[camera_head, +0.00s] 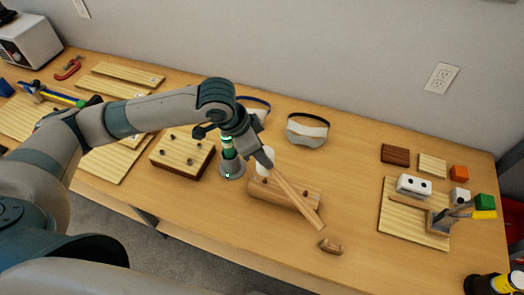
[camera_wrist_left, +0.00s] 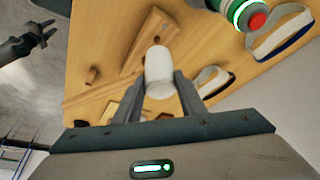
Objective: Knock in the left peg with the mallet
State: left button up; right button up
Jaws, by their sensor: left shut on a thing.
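My left gripper (camera_head: 263,157) is at the back left of a wooden block (camera_head: 257,189). It is shut on the mallet, whose white cylindrical part (camera_wrist_left: 158,72) sits between the fingers in the left wrist view. In the head view a wooden handle (camera_head: 297,198) slants from the gripper down to the right across the block. The block also shows in the left wrist view (camera_wrist_left: 138,55), partly hidden behind the white part. The left peg cannot be told clearly; the handle covers part of the block. My right gripper (camera_wrist_left: 42,37) shows only in the left wrist view, apart from the table and seemingly open.
A small wooden piece (camera_head: 331,246) lies in front of the block. A grey post with a green ring (camera_head: 231,165) stands just left of the gripper. Clear table lies right of the block.

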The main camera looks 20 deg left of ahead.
dwell(0.3)
pick_arm(q)
notch_tip(320, 180, down, 5)
jog(key=shift+s+f+b, duration=0.1)
jog(key=shift+b, duration=0.8)
jog(key=shift+f, duration=0.35)
notch_tip(320, 180, up, 5)
jog(key=p, duration=0.6)
jog(key=shift+r, duration=0.2)
